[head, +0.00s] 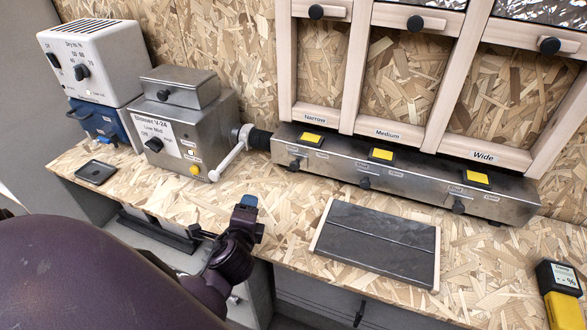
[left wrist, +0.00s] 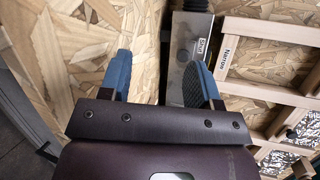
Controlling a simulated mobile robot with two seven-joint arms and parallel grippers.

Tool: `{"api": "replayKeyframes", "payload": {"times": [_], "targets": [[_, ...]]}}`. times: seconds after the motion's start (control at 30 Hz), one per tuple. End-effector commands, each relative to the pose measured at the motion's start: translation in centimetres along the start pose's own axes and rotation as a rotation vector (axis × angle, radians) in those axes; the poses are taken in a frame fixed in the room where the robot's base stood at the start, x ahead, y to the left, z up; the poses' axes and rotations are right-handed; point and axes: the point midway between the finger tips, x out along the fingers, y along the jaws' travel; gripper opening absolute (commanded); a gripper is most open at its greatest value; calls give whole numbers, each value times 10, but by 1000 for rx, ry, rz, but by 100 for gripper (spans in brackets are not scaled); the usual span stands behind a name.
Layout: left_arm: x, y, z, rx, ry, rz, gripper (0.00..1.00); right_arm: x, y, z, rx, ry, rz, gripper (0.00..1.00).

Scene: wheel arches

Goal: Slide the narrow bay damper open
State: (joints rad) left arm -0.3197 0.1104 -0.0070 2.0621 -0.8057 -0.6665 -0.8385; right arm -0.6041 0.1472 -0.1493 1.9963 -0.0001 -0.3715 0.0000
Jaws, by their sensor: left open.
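The narrow bay (head: 320,70) is the leftmost wooden-framed bay, with a "Narrow" label at its foot. Below it runs a metal duct (head: 400,182); at its left end a small dark knob (head: 295,164) sits under the narrow bay, beside small labels too blurred to read. My left gripper (head: 246,207) is over the front of the bench, left of and nearer than that knob, touching nothing that I can see. In the left wrist view its blue fingers (left wrist: 160,85) are spread apart and empty, with the duct (left wrist: 188,45) beyond them. My right gripper is not in view.
Similar knobs sit under the medium bay (head: 365,182) and wide bay (head: 458,207). A dark slate board (head: 375,245) lies before the duct. A metal box (head: 185,125) with a lever (head: 228,162) stands left of it. A yellow-black meter (head: 562,290) is at far right.

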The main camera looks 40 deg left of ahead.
Motion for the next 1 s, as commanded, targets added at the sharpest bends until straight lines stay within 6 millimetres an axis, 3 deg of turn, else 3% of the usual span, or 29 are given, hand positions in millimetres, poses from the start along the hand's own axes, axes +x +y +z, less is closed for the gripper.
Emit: {"api": "replayKeyframes", "payload": {"times": [0.2, 0.4, 0.67, 1.0], "targets": [[35, -26, -31, 523, 53, -270, 57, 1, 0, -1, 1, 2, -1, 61], [48, -32, -56, 834, 86, -413, 57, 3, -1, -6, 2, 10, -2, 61], [61, -38, -64, 897, 92, -443, 57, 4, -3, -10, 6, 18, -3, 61], [111, -56, -78, 893, 91, -441, 57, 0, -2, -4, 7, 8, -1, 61]]}}
